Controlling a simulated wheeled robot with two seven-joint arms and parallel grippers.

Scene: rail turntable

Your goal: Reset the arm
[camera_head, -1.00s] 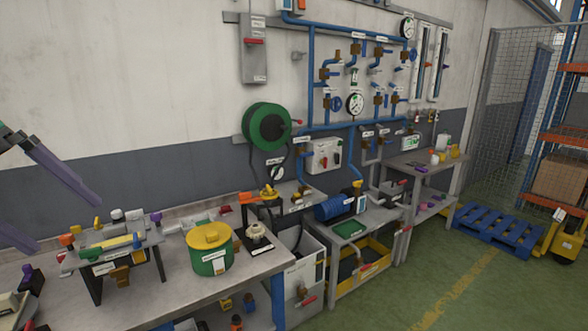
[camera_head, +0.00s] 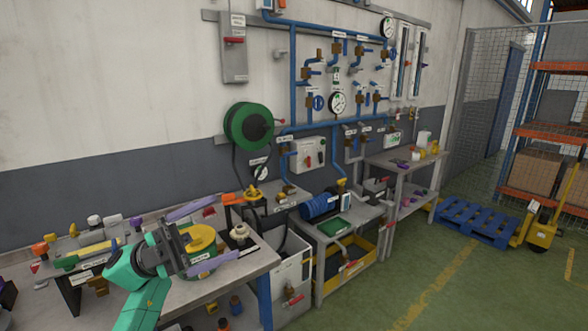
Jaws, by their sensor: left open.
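My left gripper (camera_head: 208,235) shows in the head view at the lower left, with its teal arm coming up from the bottom edge. Its two long purple fingers are spread wide apart and point to the right. Nothing is between them that it holds. I cannot tell the exact gap between gripper and pot. My right gripper is not in view.
The left workbench (camera_head: 253,268) carries a small rack with tools (camera_head: 75,260) and a pale knobbed part (camera_head: 240,235). A green hose reel (camera_head: 249,126) and blue pipes hang on the wall. A blue pallet (camera_head: 475,222) lies at the right. The green floor in front is clear.

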